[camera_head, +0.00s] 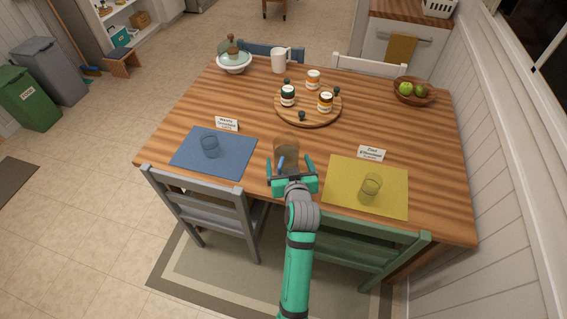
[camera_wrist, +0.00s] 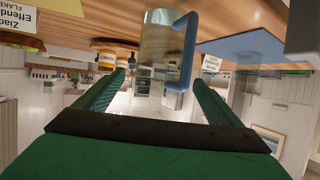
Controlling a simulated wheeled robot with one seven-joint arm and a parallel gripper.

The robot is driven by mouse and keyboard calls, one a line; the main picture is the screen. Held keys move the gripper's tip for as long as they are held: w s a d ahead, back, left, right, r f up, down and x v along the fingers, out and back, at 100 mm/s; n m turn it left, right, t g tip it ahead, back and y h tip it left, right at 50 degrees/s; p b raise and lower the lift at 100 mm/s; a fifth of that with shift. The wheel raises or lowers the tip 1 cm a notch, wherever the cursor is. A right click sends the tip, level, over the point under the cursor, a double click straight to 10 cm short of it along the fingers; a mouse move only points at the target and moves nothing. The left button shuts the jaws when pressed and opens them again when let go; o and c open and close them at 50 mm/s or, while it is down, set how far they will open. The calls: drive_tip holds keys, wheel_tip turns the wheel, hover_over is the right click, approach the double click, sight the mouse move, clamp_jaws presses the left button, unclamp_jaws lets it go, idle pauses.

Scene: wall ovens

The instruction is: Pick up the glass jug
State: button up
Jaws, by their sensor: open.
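The glass jug (camera_head: 287,146) is clear with a blue handle and stands on the wooden table near its front edge, between the blue and yellow mats. My gripper (camera_head: 290,164) is open at the near side of the jug, with its fingers spread to the left and right. In the wrist view, which is upside down, the jug (camera_wrist: 157,42) appears between and beyond the fingertips (camera_wrist: 158,77). Its blue handle (camera_wrist: 187,52) is close to the right finger in that picture. I cannot tell whether a finger touches the jug. My gripper partly hides the jug's lower part.
A glass (camera_head: 210,147) stands on the blue mat (camera_head: 238,163), and another glass (camera_head: 370,188) on the yellow mat (camera_head: 350,173). A round board (camera_head: 318,119) with jars lies behind the jug. A white pitcher (camera_head: 278,61) and fruit bowl (camera_head: 414,98) stand farther back. Chairs line the front edge.

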drive_tip(key=shift+x, duration=2.95)
drive_tip(key=shift+d, duration=0.1)
drive_tip(key=shift+r, duration=0.1)
drive_tip(key=c, duration=2)
drive_tip(key=shift+r, duration=0.1)
drive_tip(key=shift+c, duration=0.8)
drive_tip(key=shift+r, duration=0.2)
